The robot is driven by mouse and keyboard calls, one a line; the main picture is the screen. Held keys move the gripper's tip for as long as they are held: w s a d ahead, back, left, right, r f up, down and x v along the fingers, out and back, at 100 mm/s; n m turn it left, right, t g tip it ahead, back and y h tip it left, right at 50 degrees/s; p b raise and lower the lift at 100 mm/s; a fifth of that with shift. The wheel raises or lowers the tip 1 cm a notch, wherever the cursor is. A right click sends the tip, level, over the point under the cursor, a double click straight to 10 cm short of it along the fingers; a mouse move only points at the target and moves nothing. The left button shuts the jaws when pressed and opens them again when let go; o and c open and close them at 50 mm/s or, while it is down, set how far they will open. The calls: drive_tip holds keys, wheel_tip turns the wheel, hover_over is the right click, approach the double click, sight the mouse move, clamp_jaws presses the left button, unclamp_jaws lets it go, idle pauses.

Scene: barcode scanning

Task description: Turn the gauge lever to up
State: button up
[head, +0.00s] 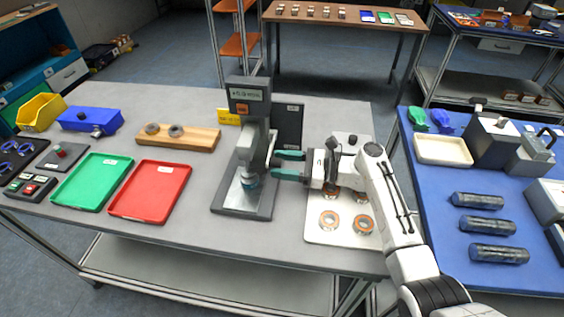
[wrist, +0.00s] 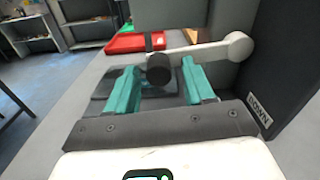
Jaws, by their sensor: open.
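The gauge (head: 248,95) is a grey stand with a small display on top and a flat base (head: 230,203). In the wrist view its lever (wrist: 205,49) is a pale rod running from a round hub (wrist: 238,45) at the right to a dark knob (wrist: 158,70) at the left. A DOWN label (wrist: 259,114) shows on the dark panel at the right. My gripper (head: 279,165) is open beside the gauge. In the wrist view its teal fingers (wrist: 160,88) stand on either side of the knob; I cannot tell whether either touches it. The lever is hard to make out in the head view.
A white tray with copper-coloured rings (head: 330,220) lies below my arm. Left of the gauge are a red tray (head: 150,190), a green tray (head: 92,181) and a wooden block with rings (head: 178,138). A blue table (head: 470,185) with dark cylinders stands at the right.

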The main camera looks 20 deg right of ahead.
drive_tip(key=shift+w+a, duration=0.1)
drive_tip(key=shift+a, duration=0.15)
clamp_jaws()
idle(0.4)
